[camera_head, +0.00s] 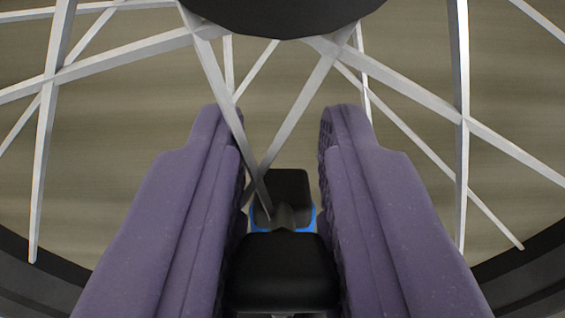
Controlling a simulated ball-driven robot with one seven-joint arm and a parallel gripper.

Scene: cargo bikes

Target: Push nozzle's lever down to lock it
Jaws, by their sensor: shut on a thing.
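My gripper (281,165) shows as two purple ribbed fingers, left and right of the picture's middle. Low between them is the nozzle (281,275), with a broad black block nearest me. A second, smaller black part stands just beyond it, with blue edges showing at its sides. The fingers are shut on the nozzle near the bottom of the view, with a gap between them farther up. I cannot tell which black part is the lever or what its angle is. The fingers hide the nozzle's sides.
A bike wheel surrounds my gripper. Its black hub (283,12) is at the top, and its black tire (35,282) curves through both lower corners. Pale metal spokes (463,120) cross the view, some close to the fingers and nozzle. Plain brownish floor shows behind.

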